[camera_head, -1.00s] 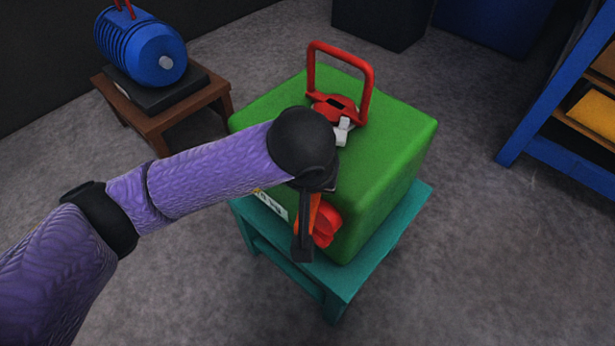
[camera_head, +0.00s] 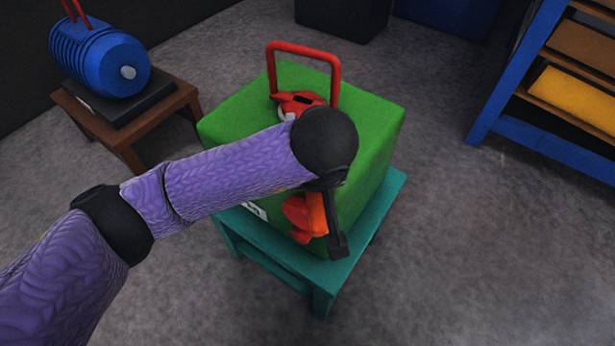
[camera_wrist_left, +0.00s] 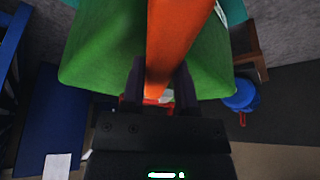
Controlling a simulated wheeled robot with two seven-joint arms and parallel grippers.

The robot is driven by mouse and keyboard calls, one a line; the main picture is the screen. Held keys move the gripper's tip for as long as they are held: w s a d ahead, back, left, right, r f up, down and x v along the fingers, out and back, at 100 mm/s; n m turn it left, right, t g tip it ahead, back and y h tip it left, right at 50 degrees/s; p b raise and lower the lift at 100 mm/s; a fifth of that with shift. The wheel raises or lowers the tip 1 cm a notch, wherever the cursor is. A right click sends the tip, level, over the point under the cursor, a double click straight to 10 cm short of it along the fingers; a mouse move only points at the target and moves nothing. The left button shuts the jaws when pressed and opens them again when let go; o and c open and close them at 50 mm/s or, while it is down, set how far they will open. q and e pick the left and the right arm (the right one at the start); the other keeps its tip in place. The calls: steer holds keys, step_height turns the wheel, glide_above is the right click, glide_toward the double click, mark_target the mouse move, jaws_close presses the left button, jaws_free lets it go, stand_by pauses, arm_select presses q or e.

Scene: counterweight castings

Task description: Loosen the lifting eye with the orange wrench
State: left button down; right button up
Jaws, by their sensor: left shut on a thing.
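A green block casting (camera_head: 375,125) has a red hoop-shaped eye (camera_head: 335,80) standing on its top, on a red base (camera_head: 298,102). Another red part (camera_head: 297,215) shows at its front face, partly behind the wrench. My left gripper (camera_head: 333,235) is shut on the orange wrench (camera_head: 316,212), in front of that face. In the left wrist view the orange wrench (camera_wrist_left: 172,40) runs between the fingers (camera_wrist_left: 160,80). The wrench's working end is not clear, so I cannot tell whether it touches the red part. My right gripper is not in view.
The casting stands on a teal stand (camera_head: 340,270). A blue finned motor (camera_head: 100,62) sits on a brown table (camera_head: 180,100) at the left. A blue shelf rack (camera_head: 510,80) stands at the right. The grey floor (camera_head: 470,260) on the right is clear.

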arm_select(q)
steer(key=shift+w+d+n, duration=0.1)
steer(key=shift+d+n, duration=0.3)
steer(key=shift+d, duration=0.65)
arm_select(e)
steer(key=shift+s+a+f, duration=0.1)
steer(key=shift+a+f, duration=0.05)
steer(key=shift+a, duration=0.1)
